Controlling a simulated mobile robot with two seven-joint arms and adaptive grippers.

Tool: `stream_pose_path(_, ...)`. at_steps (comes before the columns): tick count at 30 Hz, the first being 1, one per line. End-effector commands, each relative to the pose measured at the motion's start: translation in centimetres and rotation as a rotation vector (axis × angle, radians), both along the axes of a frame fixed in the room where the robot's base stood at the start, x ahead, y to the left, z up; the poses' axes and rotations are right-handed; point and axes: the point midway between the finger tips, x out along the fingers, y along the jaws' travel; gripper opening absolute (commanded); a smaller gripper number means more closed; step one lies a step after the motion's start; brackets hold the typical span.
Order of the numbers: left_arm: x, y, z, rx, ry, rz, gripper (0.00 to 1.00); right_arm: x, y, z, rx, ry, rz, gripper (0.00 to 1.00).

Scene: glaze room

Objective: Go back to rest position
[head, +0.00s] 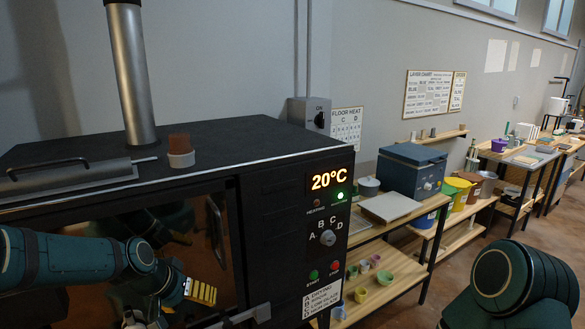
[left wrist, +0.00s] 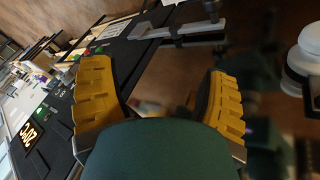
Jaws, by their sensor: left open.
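My left gripper (head: 196,291) reaches in from the left in front of the dark glass front of the kiln (head: 285,215). In the left wrist view its two yellow ridged fingers (left wrist: 158,92) stand wide apart, and I see nothing held between them. The glass front mirrors my left arm. The kiln display reads 20°C and a green light beside it is lit. A teal link of my right arm fills the lower right of the head view. My right gripper is not in view.
A small pot with a brown top (head: 181,152) stands on the kiln. Right of the kiln, a wooden bench (head: 385,228) holds a grey slab (head: 390,207), with small cups (head: 384,278) on its lower shelf. The brown floor right of the bench looks clear.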

Motion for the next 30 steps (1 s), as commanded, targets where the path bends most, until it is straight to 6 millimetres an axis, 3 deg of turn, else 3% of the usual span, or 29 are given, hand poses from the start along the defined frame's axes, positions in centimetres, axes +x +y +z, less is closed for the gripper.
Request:
stream_pose_path(1,-0.7,-1.5,-3.9,-0.014,0.034,0.002,0.75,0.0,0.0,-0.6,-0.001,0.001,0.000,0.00)
stream_pose_path(5,-3.0,-4.6,-12.0,-0.037,0.094,0.030,0.75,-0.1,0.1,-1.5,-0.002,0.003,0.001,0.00)
stream_pose_path(9,-7.4,-7.9,-20.0,-0.048,0.163,0.058,0.75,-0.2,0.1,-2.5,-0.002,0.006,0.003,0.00)
stream_pose_path(12,-11.2,-9.7,-24.6,-0.046,0.208,0.077,0.75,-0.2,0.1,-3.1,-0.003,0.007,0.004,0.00)
stream_pose_path(15,-14.7,-10.9,-27.8,-0.040,0.242,0.093,0.75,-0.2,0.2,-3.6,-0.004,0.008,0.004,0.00)
stream_pose_path(18,-17.2,-11.6,-29.6,-0.032,0.263,0.103,0.75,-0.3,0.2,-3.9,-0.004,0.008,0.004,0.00)
stream_pose_path(21,-18.5,-11.8,-30.5,-0.027,0.273,0.112,0.75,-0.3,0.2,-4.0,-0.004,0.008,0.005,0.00)
stream_pose_path(30,-18.8,-11.9,-30.6,-0.026,0.274,0.113,0.75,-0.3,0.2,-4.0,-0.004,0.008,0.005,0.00)
